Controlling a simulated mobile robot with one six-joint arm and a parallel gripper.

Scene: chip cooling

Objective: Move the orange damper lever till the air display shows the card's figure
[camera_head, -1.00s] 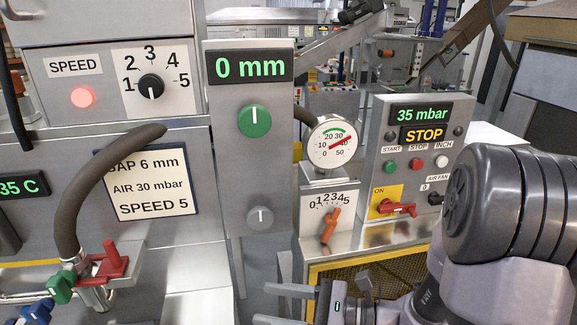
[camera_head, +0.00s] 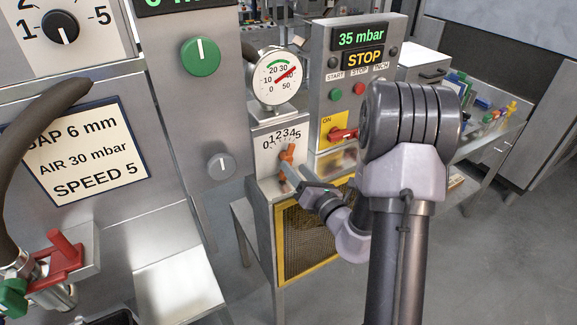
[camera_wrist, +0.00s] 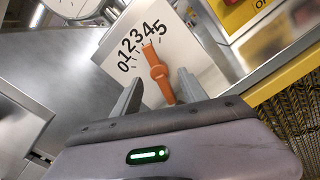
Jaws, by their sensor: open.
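The orange damper lever (camera_head: 287,153) is on a white plate numbered 0 to 5, and in the wrist view its upper end points near the 4 (camera_wrist: 157,68). My gripper (camera_head: 290,173) is open at the lever's lower end. In the wrist view its fingers (camera_wrist: 158,92) stand on either side of the lever's lower part, with visible gaps; contact is not seen. The green air display (camera_head: 361,37) reads 35 mbar. The card (camera_head: 85,150) reads AIR 30 mbar and SPEED 5.
A round gauge (camera_head: 275,82) sits above the lever plate. A red switch (camera_head: 341,135) on a yellow plate is to its right. A yellow-framed mesh guard (camera_head: 300,240) lies below. A green knob (camera_head: 201,56) and a grey knob (camera_head: 221,166) are on the left panel. STOP shows under the display.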

